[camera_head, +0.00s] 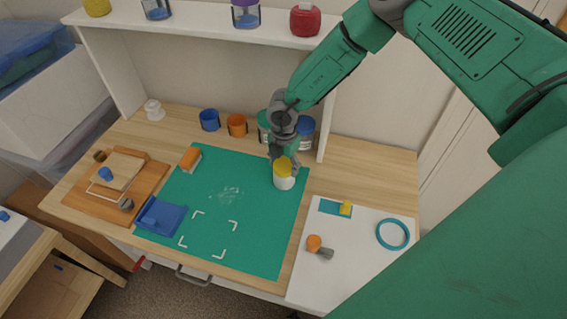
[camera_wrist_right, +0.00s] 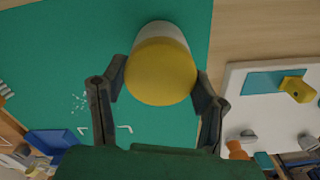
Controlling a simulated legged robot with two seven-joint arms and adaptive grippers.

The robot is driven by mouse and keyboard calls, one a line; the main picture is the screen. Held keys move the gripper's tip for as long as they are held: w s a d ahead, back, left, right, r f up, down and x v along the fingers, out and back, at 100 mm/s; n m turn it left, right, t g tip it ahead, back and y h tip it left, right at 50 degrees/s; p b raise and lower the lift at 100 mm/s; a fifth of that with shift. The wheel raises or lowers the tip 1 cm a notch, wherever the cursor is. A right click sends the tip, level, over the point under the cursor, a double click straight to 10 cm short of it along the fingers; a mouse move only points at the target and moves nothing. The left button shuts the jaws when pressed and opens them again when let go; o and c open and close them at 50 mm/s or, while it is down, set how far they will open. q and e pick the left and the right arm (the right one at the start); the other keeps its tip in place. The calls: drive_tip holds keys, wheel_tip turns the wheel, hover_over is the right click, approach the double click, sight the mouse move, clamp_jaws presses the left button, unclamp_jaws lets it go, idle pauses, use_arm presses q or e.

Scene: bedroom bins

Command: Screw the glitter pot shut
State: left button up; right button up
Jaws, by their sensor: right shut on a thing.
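The glitter pot (camera_head: 284,182) is a pale, whitish pot with a yellow lid (camera_head: 284,165) on top. It stands upright near the right edge of the green mat, towards the back. In the right wrist view the yellow lid (camera_wrist_right: 160,72) fills the space between the fingers, with part of the pale pot (camera_wrist_right: 163,30) behind it. My right gripper (camera_head: 283,158) comes from above and is shut on the lid; its fingers also show in the wrist view (camera_wrist_right: 160,85). I cannot tell how tightly the lid sits on the pot. My left gripper is not in view.
The green mat (camera_head: 240,210) has white corner marks and a pale spill of specks (camera_head: 228,196). A blue dustpan (camera_head: 160,215) and an orange-topped brush (camera_head: 191,158) lie on its left. Blue (camera_head: 209,120) and orange (camera_head: 237,125) cups stand behind. A white board (camera_head: 350,265) lies right.

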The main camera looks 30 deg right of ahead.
sight(284, 165)
drive_tip(key=m+p, duration=0.1)
drive_tip(key=m, duration=0.3)
drive_tip(key=shift+m, duration=0.3)
drive_tip(key=o, duration=1.6)
drive_tip(key=shift+c, duration=0.2)
drive_tip(key=shift+r+p, duration=2.25)
drive_tip(key=shift+r, duration=0.8)
drive_tip(key=shift+f, duration=0.1)
